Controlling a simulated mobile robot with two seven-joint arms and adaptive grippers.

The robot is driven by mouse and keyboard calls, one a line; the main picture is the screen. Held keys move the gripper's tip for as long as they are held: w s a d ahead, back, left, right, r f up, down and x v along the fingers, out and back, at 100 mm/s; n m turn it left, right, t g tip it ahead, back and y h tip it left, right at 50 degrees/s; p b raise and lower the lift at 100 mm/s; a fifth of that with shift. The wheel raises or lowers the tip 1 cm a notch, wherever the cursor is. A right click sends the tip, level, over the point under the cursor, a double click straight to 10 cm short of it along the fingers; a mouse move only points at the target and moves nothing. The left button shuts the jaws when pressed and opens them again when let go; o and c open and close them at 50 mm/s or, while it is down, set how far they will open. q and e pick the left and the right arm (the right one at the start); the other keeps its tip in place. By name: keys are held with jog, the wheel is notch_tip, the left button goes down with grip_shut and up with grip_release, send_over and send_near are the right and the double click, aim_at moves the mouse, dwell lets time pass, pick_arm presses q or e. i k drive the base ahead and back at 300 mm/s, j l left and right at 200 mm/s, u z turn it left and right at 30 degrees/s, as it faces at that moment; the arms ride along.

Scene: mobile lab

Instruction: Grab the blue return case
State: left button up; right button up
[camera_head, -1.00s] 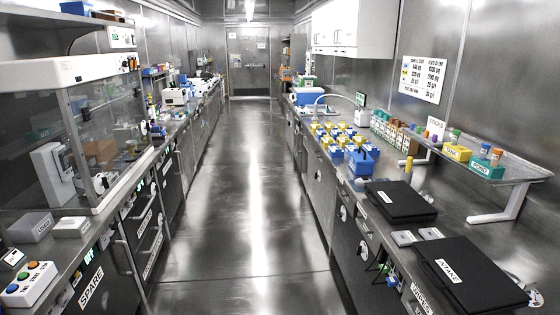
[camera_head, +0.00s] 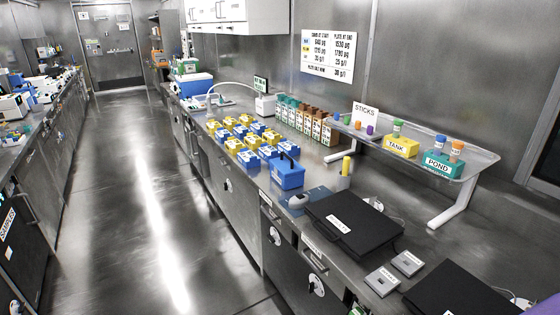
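A blue case (camera_head: 288,175) with a dark grip on top stands on the right bench, at the near end of the rows of small blue and yellow boxes (camera_head: 238,140). No readable label shows on it. A larger blue box with a white lid (camera_head: 193,86) stands farther back on the same bench. Which of the two is called the return case cannot be told from a label. Neither of my grippers is in view.
Black flat cases (camera_head: 352,224) and small grey boxes (camera_head: 382,281) lie on the near bench. A raised shelf (camera_head: 470,170) holds the yellow TANK rack (camera_head: 400,147) and teal POND rack (camera_head: 443,166). The aisle floor (camera_head: 135,200) is clear.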

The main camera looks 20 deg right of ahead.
aim_at(286, 173)
jog(key=i+j+z, duration=0.15)
jog(key=i+z, duration=0.35)
jog(key=i+j+z, duration=0.3)
jog(key=z, duration=0.2)
jog(key=i+j+z, duration=0.65)
jog(key=j+z, duration=0.35)
jog(key=i+j+z, duration=0.1)
jog(key=j+z, duration=0.2)
jog(key=j, duration=0.25)
jog(key=j+z, duration=0.25)
jog(key=j, duration=0.25)
jog(key=i, duration=0.05)
